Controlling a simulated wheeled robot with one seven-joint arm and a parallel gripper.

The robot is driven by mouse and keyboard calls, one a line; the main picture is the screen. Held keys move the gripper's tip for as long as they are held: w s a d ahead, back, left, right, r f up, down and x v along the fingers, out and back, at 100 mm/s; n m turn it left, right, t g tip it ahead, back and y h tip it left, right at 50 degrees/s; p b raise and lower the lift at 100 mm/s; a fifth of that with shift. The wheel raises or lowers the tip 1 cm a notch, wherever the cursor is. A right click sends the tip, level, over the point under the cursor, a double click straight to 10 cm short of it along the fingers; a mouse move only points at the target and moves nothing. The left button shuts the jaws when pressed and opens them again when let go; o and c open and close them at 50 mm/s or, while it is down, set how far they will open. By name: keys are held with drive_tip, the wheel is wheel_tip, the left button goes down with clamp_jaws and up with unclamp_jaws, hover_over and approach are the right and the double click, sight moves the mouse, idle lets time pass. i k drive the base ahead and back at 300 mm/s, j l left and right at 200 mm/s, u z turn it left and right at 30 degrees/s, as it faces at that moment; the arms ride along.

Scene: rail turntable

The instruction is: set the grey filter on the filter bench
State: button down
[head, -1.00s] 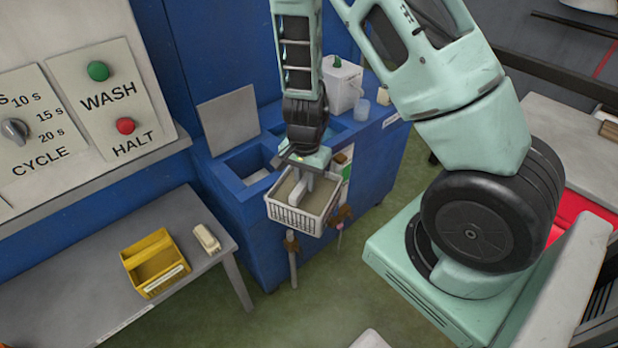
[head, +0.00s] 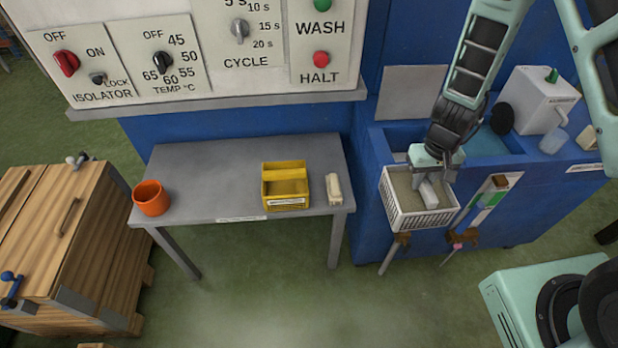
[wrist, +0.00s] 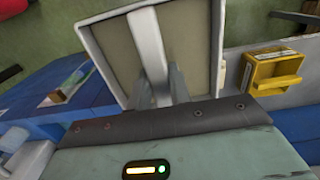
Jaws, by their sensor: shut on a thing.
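The grey filter (head: 420,219) is a shallow, pale, basket-like box with slotted sides and a bar across its top. My gripper (head: 428,181) is shut on that bar and holds the filter in the air, in front of the blue tank unit. In the wrist view the filter (wrist: 199,42) fills the top middle, with my gripper (wrist: 160,88) on its bar. The fingertips are partly hidden. The filter bench (head: 218,178), a grey table with a label on its front edge, stands left of the filter, apart from it.
On the bench are an orange cup (head: 151,198), a yellow bin (head: 285,188) and a small cream block (head: 334,189) near the right edge. Bare top lies between cup and bin. Taps (head: 396,242) stick out below the filter. A wooden crate (head: 75,235) stands at left.

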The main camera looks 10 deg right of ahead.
sight(216, 198)
drive_tip(key=i+j+u, duration=0.1)
drive_tip(key=i+u, duration=0.2)
drive_tip(key=u, duration=0.15)
drive_tip(key=i+u, duration=0.25)
drive_tip(key=u, duration=0.15)
drive_tip(key=i+u, duration=0.3)
drive_tip(key=u, duration=0.15)
drive_tip(key=i+l+u, duration=0.2)
drive_tip(key=u, duration=0.2)
drive_tip(key=i, duration=0.05)
